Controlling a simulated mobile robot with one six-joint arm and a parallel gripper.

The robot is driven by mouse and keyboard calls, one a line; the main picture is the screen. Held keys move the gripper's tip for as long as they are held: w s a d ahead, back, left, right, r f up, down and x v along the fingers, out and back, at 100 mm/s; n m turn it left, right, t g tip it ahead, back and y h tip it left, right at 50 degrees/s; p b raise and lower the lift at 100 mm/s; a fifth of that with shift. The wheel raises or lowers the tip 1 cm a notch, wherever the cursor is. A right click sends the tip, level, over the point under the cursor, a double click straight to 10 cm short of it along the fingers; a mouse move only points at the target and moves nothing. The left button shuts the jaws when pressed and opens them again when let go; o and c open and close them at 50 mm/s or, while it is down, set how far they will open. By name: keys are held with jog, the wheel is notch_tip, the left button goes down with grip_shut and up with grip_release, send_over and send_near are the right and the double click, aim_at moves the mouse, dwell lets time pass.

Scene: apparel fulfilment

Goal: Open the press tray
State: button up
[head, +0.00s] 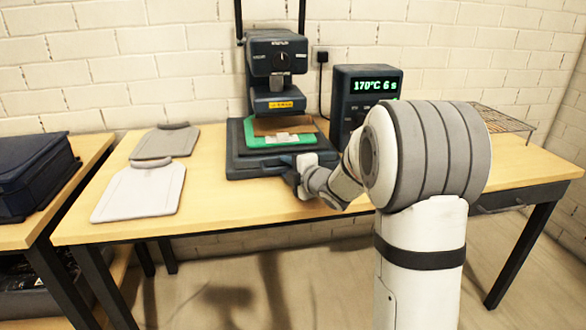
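The heat press (275,75) stands upright at the back of the wooden table, its upper part raised above the base. Its dark tray (240,160) lies under and in front of the press head. A green pad (262,141) sits on the tray, with a brown sheet (283,125) and a small whitish piece (278,138) on it. My gripper (287,172) is at the tray's front edge, right of centre. The fingers are small and dark against the tray, so I cannot tell their opening or whether they touch it. My wrist hides the tray's front right corner.
Two grey garment-shaped boards (140,190) lie on the left of the table. A wire rack (502,119) is at the right. A dark bag (35,175) is on the left table.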

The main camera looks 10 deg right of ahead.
grip_shut()
